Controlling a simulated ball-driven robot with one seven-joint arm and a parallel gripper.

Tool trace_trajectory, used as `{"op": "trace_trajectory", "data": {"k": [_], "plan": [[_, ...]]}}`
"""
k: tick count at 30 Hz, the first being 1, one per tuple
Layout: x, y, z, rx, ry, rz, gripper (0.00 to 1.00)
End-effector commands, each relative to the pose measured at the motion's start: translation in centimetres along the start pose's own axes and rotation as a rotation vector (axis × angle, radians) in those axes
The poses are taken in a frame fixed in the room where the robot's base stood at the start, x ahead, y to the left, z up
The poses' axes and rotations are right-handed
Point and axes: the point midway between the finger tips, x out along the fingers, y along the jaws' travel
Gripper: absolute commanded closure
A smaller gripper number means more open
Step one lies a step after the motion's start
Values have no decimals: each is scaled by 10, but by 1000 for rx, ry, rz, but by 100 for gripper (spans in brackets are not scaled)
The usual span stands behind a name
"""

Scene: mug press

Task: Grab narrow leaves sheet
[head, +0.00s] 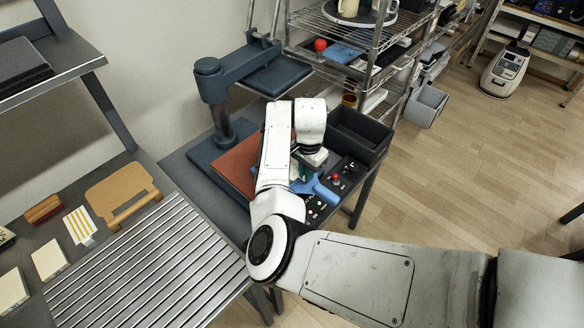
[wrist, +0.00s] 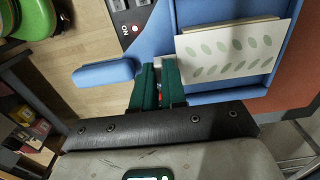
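A pale sheet with rows of narrow green leaves (wrist: 236,50) sits in a blue holder (wrist: 228,92) at the upper right of the wrist view, with a tan edge showing behind it. In the head view the blue holder (head: 325,192) is partly hidden under my arm, and I cannot make out the leaves there. My gripper (wrist: 158,66) has green fingers close together by the holder's lower left side, left of the sheet. A narrow gap shows between them. Whether they touch or pinch the blue part is unclear.
The press (head: 213,85) stands behind, with an orange-brown pad (head: 236,165). A button panel (head: 345,172) and an open dark bin (head: 358,135) lie to the right. At left, a slatted rack (head: 150,265), a striped sheet (head: 79,225) and a tan board (head: 120,193) rest on the bench.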

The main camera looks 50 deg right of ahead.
Motion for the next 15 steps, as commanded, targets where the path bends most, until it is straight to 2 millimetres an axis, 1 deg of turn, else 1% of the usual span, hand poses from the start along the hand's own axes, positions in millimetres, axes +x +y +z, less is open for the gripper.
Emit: {"op": "trace_trajectory", "data": {"k": [1,3,15], "plan": [[0,0,0,0,0,0,94],[0,0,0,0,0,0,100],[0,0,0,0,0,0,100]]}}
